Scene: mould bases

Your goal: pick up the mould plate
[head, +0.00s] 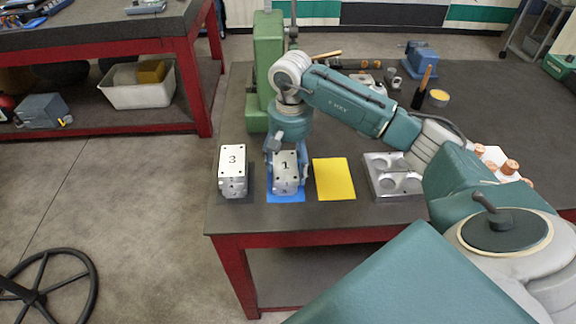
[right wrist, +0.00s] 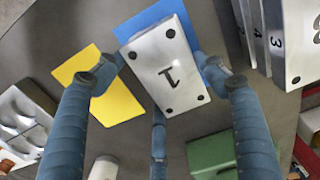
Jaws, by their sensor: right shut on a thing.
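A silver mould plate marked 1 (head: 286,161) is over the blue mat (head: 286,198) near the table's front edge. In the right wrist view the plate (right wrist: 183,82) lies between the fingers of my right gripper (right wrist: 168,78), with the blue mat (right wrist: 150,17) behind it. My right gripper, which also shows in the head view (head: 286,152), is shut on this plate from two sides. I cannot tell whether the plate is clear of what is below it. My left gripper is not in view.
A stack topped by a plate marked 3 (head: 232,158) stands close on the left. An empty yellow mat (head: 334,180) lies on the right, then a metal block with round hollows (head: 385,162). A green machine (head: 267,60) stands behind.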

